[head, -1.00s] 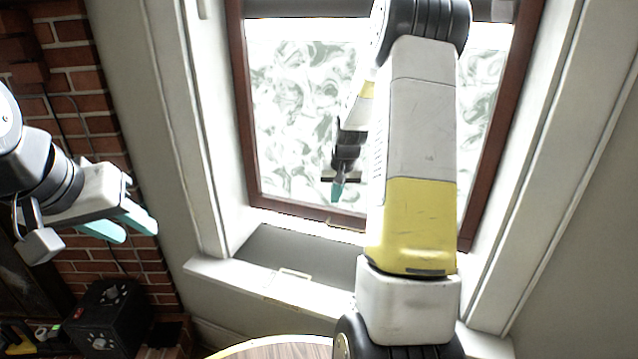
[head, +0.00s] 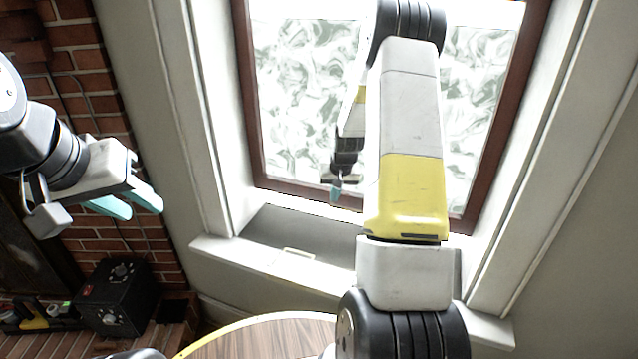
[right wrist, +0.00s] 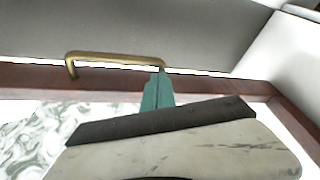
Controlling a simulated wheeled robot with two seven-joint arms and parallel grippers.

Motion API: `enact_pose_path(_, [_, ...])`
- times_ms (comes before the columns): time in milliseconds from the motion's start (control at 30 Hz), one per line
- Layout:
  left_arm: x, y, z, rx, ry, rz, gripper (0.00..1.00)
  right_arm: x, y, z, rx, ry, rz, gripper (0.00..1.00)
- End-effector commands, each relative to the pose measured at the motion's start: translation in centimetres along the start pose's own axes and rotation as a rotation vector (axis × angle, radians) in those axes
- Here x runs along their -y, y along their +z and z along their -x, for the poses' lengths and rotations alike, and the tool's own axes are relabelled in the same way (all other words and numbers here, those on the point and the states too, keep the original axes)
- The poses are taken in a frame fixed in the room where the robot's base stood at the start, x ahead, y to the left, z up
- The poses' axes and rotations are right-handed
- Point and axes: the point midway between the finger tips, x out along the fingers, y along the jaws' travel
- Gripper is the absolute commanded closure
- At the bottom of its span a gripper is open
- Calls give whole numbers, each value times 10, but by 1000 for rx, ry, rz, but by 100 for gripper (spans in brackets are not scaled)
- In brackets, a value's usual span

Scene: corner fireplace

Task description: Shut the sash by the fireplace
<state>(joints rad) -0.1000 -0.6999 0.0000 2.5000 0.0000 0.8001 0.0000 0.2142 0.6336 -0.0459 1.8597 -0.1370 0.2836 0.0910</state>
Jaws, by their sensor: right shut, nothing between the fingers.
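The sash (head: 290,200) is a dark red-brown frame around swirl-patterned glass, with a thin bright strip along its bottom rail. In the right wrist view a brass bar handle (right wrist: 115,57) shows by the brown rail (right wrist: 40,80). My right gripper (head: 336,194) is in front of the low part of the glass, near the bottom rail. Its teal fingers (right wrist: 158,92) are together and empty, their tips by the handle's right end; I cannot tell if they touch it. My left gripper (head: 145,208) hangs open and empty at the left. My right forearm hides part of the glass and rail.
A white sill (head: 225,252) with a pale handle-shaped piece (head: 298,253) lies below the sash. A round wooden table (head: 265,340) stands below it. A brick wall (head: 75,85) and a black box (head: 118,297) are at the left.

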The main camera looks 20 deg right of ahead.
Motion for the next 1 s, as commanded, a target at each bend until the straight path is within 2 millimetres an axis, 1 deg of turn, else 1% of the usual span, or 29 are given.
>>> enact_pose_path(33, [0,0,0,0,0,0,64,-1,6,-12,6,1,0,100])
enact_pose_path(300, [0,0,0,0,0,0,64,-7,31,-82,10,1,-1,100])
enact_pose_path(433, [0,0,0,0,0,0,64,-9,38,-104,7,0,0,100])
enact_pose_path(500, [0,0,0,0,0,0,64,-9,39,-110,5,0,0,100])
enact_pose_path(633, [0,0,0,0,0,0,64,-10,41,-114,6,0,0,100])
enact_pose_path(900, [0,0,0,0,0,0,64,-10,42,-114,6,1,0,100])
enact_pose_path(1000, [0,0,0,0,0,0,64,-10,39,-110,5,1,0,100])
